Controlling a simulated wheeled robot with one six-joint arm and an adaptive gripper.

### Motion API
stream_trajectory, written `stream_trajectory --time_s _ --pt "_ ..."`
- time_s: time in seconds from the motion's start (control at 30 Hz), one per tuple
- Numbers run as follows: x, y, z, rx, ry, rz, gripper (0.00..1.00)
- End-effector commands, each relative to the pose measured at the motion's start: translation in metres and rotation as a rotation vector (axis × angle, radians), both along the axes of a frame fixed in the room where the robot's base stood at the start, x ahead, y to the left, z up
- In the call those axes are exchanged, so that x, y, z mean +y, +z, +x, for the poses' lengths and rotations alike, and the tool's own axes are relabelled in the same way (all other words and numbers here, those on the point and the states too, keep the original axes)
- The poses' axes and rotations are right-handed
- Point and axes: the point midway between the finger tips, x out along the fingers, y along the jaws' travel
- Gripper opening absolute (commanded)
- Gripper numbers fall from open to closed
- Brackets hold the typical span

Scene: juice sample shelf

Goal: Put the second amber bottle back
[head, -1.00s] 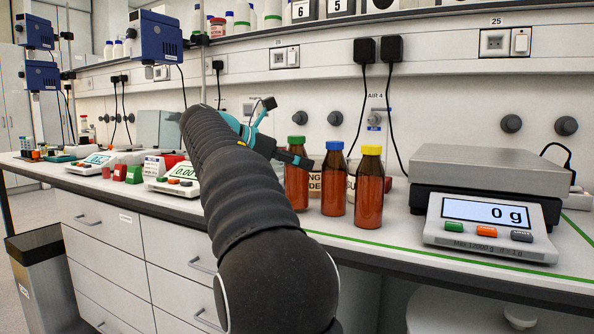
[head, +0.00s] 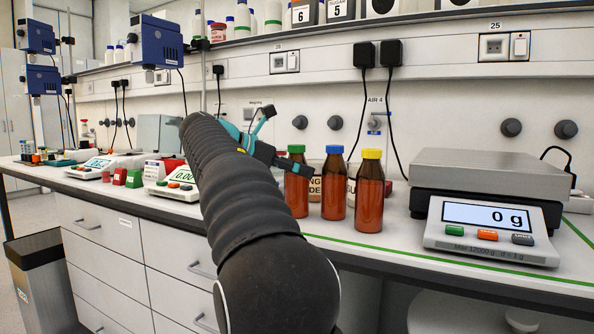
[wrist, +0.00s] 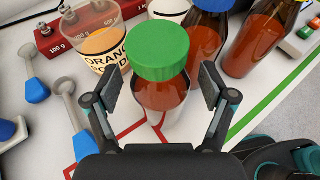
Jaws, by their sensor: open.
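Three amber bottles stand upright in a row on the bench: one with a green cap (head: 297,190), one with a blue cap (head: 334,195) and one with a yellow cap (head: 369,200). My gripper (wrist: 161,88) is open, with one finger on each side of the green-capped bottle (wrist: 160,95). A gap shows between each finger and the bottle. In the head view my gripper's dark finger (head: 290,165) crosses in front of the green-capped bottle.
An orange powder jar (wrist: 105,45) stands beside the green-capped bottle, with a red weight box (wrist: 62,33) and blue-handled scoops (wrist: 33,88) to its left. A large scale (head: 490,225) reading 0 g is right of the bottles. A green line marks the bench's front.

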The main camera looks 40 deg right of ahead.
Motion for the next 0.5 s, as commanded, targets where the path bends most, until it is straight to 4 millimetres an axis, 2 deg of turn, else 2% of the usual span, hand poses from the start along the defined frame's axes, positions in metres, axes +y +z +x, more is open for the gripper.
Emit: stream_trajectory --time_s 0.5 --pt "0.085 0.038 0.018 -0.001 0.004 0.0 0.83"
